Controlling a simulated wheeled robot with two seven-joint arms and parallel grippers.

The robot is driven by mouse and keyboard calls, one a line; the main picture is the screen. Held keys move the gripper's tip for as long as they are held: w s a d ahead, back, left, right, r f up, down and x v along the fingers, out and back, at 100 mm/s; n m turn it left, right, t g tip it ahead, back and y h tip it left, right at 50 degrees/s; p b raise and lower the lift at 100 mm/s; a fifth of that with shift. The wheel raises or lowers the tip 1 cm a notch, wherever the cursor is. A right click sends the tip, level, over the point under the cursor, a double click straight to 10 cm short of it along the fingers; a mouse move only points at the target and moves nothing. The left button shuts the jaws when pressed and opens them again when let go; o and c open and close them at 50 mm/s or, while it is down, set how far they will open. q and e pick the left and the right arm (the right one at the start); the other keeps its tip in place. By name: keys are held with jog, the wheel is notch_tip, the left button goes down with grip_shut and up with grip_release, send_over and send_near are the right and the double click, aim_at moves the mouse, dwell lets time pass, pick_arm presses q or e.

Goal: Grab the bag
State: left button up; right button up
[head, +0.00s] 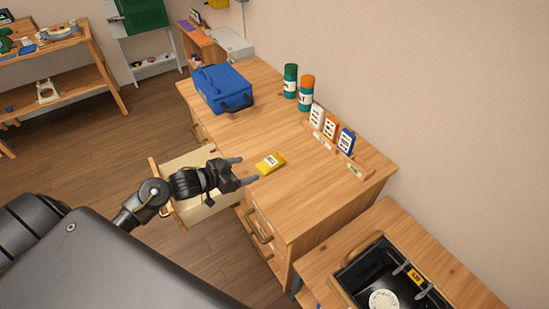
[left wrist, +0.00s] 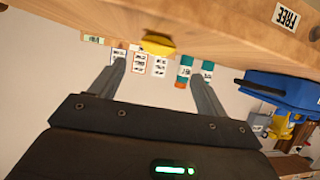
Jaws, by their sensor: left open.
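A blue bag (head: 222,88) with a dark handle sits near the far end of the wooden desk (head: 290,215). It also shows at the right edge of the left wrist view (left wrist: 283,90). My left gripper (head: 247,170) is open and empty at the desk's front edge, its fingers pointing toward a small yellow item (head: 270,163) with a white label. The bag is well apart from this gripper, farther back along the desk. In the left wrist view, the open fingers (left wrist: 154,70) have nothing between them. My right gripper is not in view.
Green and orange-topped cylinders (head: 306,93) stand near the wall. Several small labelled boxes (head: 330,129) stand in a wooden holder. A drawer (head: 190,170) is open below the desk. A black bin (head: 392,282) is at the lower right.

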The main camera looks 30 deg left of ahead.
aim_at(264, 165)
pick_arm(q)
jog(key=shift+d, duration=0.15)
jog(key=x, duration=0.5)
jog(key=shift+w+d, duration=0.2)
jog(key=shift+d, duration=0.15)
jog(key=shift+w, duration=0.1)
jog(key=shift+p, duration=0.3)
jog(key=p+x, duration=0.1)
jog(key=x, duration=0.3)
jog(key=shift+w+d+f, duration=0.1)
jog(key=shift+w+f, duration=0.05)
jog(key=shift+w, duration=0.15)
jog(key=shift+w+d+f, duration=0.1)
jog(key=shift+w+f, duration=0.05)
jog(key=shift+w, duration=0.05)
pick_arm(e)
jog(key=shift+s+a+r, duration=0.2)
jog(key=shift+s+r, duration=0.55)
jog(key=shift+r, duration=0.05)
pick_arm(q)
jog(key=shift+c, duration=0.3)
